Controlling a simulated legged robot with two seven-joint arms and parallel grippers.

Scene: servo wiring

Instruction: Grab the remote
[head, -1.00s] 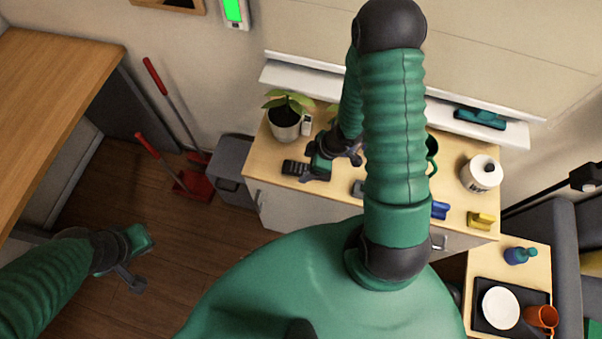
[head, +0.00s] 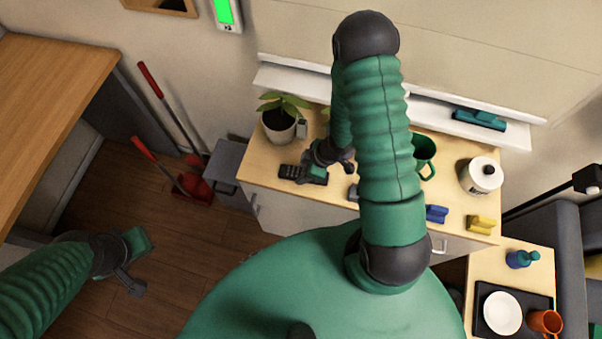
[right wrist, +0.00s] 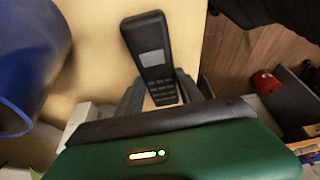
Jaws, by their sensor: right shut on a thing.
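The black remote (head: 290,171), with a grey screen and keys, is on the wooden cabinet top near its front left edge. My right gripper (head: 320,178) is at its right end. In the right wrist view the remote (right wrist: 153,55) points away from me, its near end between the fingers of my right gripper (right wrist: 165,95), which are shut on it. I cannot tell whether it is lifted off the top. My left gripper (head: 142,262) is open and empty above the floor at the left.
A potted plant (head: 280,122) stands behind the remote. A green mug (head: 424,158), a white canister (head: 481,176), a blue block (head: 436,213) and a yellow block (head: 481,224) are to the right. A wooden table (head: 50,85) is at the left.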

